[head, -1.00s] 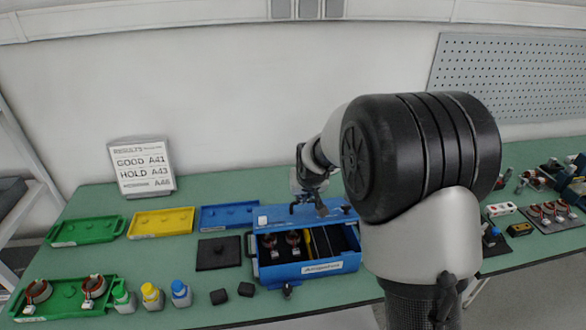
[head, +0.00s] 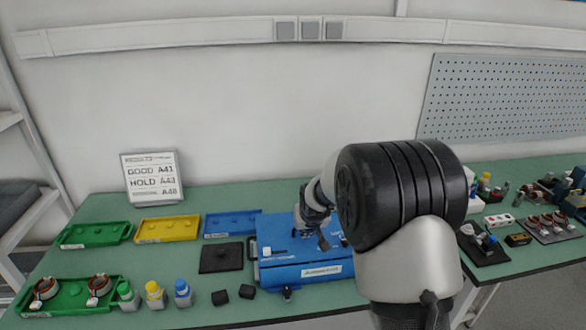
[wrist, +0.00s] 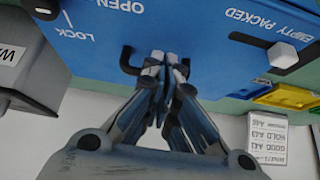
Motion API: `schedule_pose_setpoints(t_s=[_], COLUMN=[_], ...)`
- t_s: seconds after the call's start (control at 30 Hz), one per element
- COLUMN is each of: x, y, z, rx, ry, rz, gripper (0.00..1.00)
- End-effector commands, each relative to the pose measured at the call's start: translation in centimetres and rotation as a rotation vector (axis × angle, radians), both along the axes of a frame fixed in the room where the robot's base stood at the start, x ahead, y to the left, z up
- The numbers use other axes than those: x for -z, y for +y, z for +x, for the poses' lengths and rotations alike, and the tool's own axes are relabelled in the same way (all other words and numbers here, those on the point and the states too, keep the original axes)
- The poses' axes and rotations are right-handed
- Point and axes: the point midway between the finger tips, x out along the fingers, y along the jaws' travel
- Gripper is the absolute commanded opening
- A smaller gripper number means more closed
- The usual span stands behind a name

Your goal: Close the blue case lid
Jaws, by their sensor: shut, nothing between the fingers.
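The blue case (head: 305,273) stands on the green bench, its lid (head: 282,228) lying over the top and hiding the inside. I cannot tell whether any thin gap is left at the rim. My gripper (head: 324,244) is over the lid, partly hidden by my arm. In the wrist view my gripper (wrist: 160,62) is shut and empty, its fingertips at a black handle (wrist: 127,58) on the blue lid (wrist: 185,25). Contact is unclear. The lid carries "OPEN", "LOCK" and "EMPTY PACKED" markings and a white knob (wrist: 283,56).
Green (head: 92,234), yellow (head: 168,229) and blue (head: 231,224) trays lie to the left. A black plate (head: 221,257) sits close to the case's left side. Bottles (head: 155,294) and black blocks (head: 220,298) stand in front. A sign (head: 152,178) is at the back.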

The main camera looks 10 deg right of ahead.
Motion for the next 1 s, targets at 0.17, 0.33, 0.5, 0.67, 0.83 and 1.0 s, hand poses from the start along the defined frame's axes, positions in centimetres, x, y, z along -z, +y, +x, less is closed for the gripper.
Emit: schedule_pose_setpoints(t_s=[0.17,0.33,0.5,0.67,0.83,1.0], x=[0.0,0.0,-0.7,-3.3,-3.8,-3.3], y=[0.0,0.0,0.0,0.0,0.0,0.1], z=[0.0,0.0,0.1,0.3,-2.3,-5.8], rx=[0.000,0.000,0.000,-0.001,0.000,0.000], ry=[0.000,0.001,-0.001,-0.001,0.004,0.002], rz=[0.000,0.000,0.000,-0.001,0.000,0.000], gripper=[0.00,0.00,0.00,0.00,0.00,0.00])
